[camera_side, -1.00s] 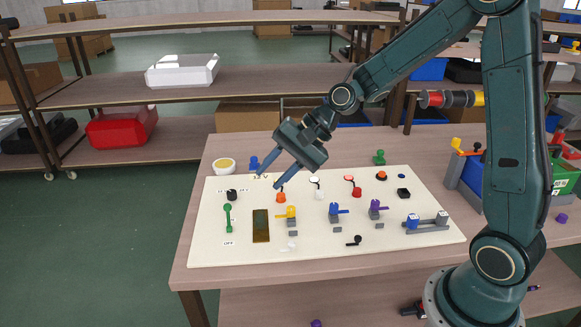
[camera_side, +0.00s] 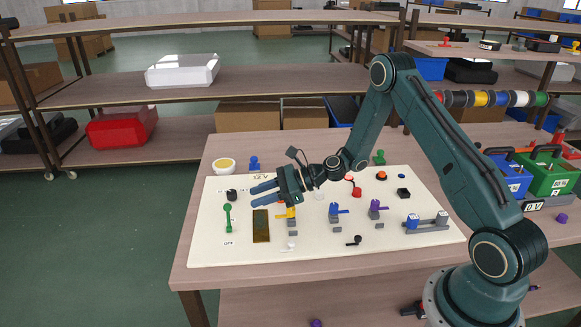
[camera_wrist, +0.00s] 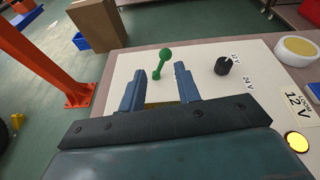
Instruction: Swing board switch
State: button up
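A green lever switch (camera_side: 228,218) stands near the left end of the white board (camera_side: 215,252), with an OFF label below it. My gripper (camera_side: 254,193) hovers over the left part of the board, its blue fingers pointing left, up and to the right of the lever. In the wrist view the gripper (camera_wrist: 159,70) is open and empty. The green lever (camera_wrist: 164,60) shows in line with the gap between the fingertips and beyond them, not touched. My gripper body hides a part of the board's middle-left in the side view.
A black knob (camera_wrist: 222,66) with 12 V and 24 V labels sits next to the lever. A brass plate (camera_side: 261,226) and a yellow switch (camera_side: 291,213) lie to its right. A yellow-topped white bowl (camera_side: 224,165) stands behind the board. Space left of the board is clear.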

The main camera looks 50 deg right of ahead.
aim_at(228, 215)
jog(key=shift+w+d+f+m+t, duration=0.15)
jog(key=shift+d+f+m+t, duration=0.15)
jog(key=shift+f+m, duration=0.35)
jog(key=shift+x, duration=3.8)
jog(key=shift+a, duration=0.1)
jog(key=c, duration=0.5)
